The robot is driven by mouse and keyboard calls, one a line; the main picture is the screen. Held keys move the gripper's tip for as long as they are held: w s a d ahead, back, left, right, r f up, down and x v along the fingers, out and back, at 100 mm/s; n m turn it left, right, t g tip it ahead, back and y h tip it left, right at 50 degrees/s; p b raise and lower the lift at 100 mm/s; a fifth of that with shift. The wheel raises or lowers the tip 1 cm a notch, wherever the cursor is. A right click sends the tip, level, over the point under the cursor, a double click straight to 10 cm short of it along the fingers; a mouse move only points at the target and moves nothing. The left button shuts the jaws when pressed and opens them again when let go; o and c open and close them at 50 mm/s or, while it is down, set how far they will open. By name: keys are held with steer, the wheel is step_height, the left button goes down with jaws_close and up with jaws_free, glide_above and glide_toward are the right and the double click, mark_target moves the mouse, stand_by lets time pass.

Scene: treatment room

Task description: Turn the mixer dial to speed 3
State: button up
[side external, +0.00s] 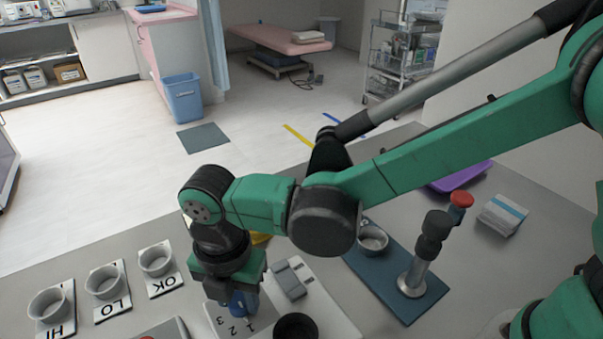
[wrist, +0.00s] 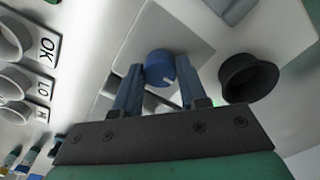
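The mixer dial is a blue round knob with a white pointer line (wrist: 160,68) in the wrist view. In the side external view the blue dial (side external: 238,304) shows partly beneath my gripper, on a pale plate (side external: 222,322) marked 1, 2 and 3. My gripper (wrist: 158,74) is open, with one blue finger on each side of the dial. I cannot tell whether either finger touches it. In the side external view my gripper (side external: 228,286) points down over the plate and hides part of the dial. Which number the pointer faces is not clear.
A black cup (side external: 296,328) stands close right of the dial. A grey switch block (side external: 291,279) lies behind it. White cups marked HI (side external: 50,305), LO (side external: 105,281) and OK (side external: 156,260) stand left. A dark mat (side external: 390,283) with a metal post (side external: 412,276) lies right.

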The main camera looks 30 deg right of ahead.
jaws_close()
steer(key=shift+m, duration=0.4)
steer(key=m, duration=0.3)
steer(key=shift+m, duration=0.3)
steer(key=m, duration=0.3)
steer(key=shift+m, duration=0.4)
steer(key=m, duration=0.4)
steer(key=shift+m, duration=2.8)
